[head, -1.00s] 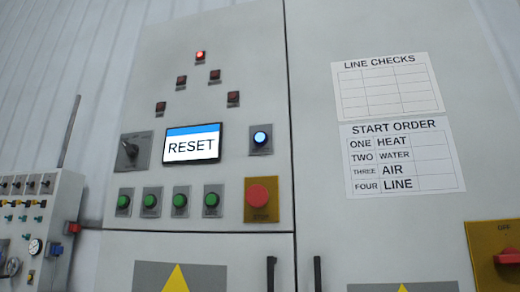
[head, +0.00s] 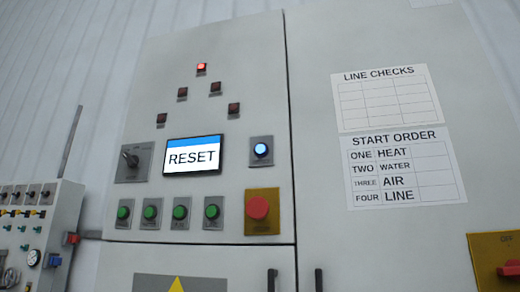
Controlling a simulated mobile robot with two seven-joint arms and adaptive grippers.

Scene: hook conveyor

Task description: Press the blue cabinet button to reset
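The blue button (head: 261,150) glows on a grey plate on the cabinet door, right of the screen. The screen (head: 192,155) reads RESET under a blue band. The grey cabinet (head: 225,120) fills the middle of the head view, with its doors shut. Neither of my grippers shows in the head view, and nothing touches the blue button.
A red lamp (head: 201,68) is lit above several dark lamps. A rotary switch (head: 131,158) is left of the screen. Below are several green buttons (head: 180,212) and a red stop button (head: 257,208). A red-handled OFF switch (head: 508,268) is lower right. A smaller panel (head: 60,215) stands left.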

